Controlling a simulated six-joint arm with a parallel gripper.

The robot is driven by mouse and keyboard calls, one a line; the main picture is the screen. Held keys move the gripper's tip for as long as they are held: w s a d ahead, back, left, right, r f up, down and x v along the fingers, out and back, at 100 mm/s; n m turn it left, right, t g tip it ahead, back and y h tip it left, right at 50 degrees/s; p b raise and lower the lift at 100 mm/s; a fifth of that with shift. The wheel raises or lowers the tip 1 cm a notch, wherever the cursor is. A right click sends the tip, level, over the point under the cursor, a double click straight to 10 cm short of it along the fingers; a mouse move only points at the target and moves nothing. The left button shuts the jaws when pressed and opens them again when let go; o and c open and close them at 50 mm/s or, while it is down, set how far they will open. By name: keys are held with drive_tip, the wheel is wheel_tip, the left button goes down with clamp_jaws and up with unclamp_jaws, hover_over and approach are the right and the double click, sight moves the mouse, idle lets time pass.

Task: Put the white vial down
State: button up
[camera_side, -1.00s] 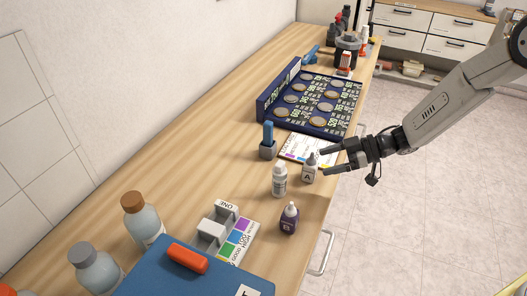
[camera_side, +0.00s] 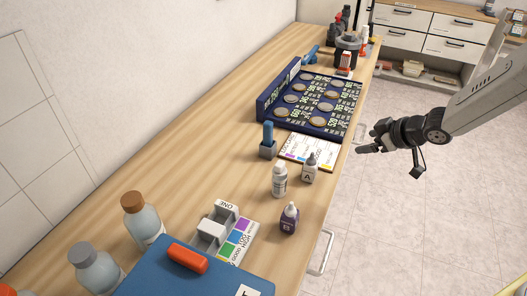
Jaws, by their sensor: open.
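A white vial (camera_side: 279,180) stands upright on the wooden bench. Just right of it stands another whitish vial (camera_side: 310,168) with a grey tip and the letter A on its label. A dark purple vial (camera_side: 289,218) with a white cap stands in front of them. My gripper (camera_side: 361,142) is open and empty, off to the right past the bench edge. It is apart from all the vials. Its fingers are seen at an angle.
A colour card (camera_side: 308,149) lies behind the vials, next to a blue-handled tool in a grey block (camera_side: 267,143). A navy tray of coin-like discs (camera_side: 318,101) stands further back. A grey holder (camera_side: 213,230), blue case (camera_side: 190,273) and bottles (camera_side: 143,217) fill the front.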

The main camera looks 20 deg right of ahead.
drive_tip(key=s+d+m+g+h, duration=0.3)
drive_tip(key=s+m+g, duration=0.3)
drive_tip(key=s, duration=1.2)
drive_tip(key=shift+s+r, duration=0.15)
drive_tip(key=shift+s, duration=0.05)
drive_tip(key=shift+c, duration=0.2)
drive_tip(key=shift+w+a+r, duration=0.1)
drive_tip(key=shift+w+a, duration=0.05)
drive_tip(key=shift+w, duration=0.2)
drive_tip(key=c, duration=1.1)
drive_tip(key=shift+w+a+r, duration=0.1)
drive_tip(key=shift+w, duration=0.2)
clamp_jaws()
drive_tip(key=w+a+r+n+g, duration=0.1)
drive_tip(key=w+a+r, duration=0.1)
drive_tip(key=w+a, duration=0.4)
drive_tip(key=w+a+r+g, duration=0.1)
drive_tip(key=w+a, duration=0.2)
drive_tip(key=w, duration=0.6)
drive_tip(key=w+a+r+n, duration=0.1)
drive_tip(key=w+a, duration=0.3)
drive_tip(key=a, duration=0.3)
drive_tip(key=w+a+g, duration=0.1)
drive_tip(key=w+a, duration=0.3)
drive_tip(key=a, duration=0.3)
drive_tip(key=shift+a+r+n, duration=0.35)
drive_tip(key=shift+r+n, duration=0.05)
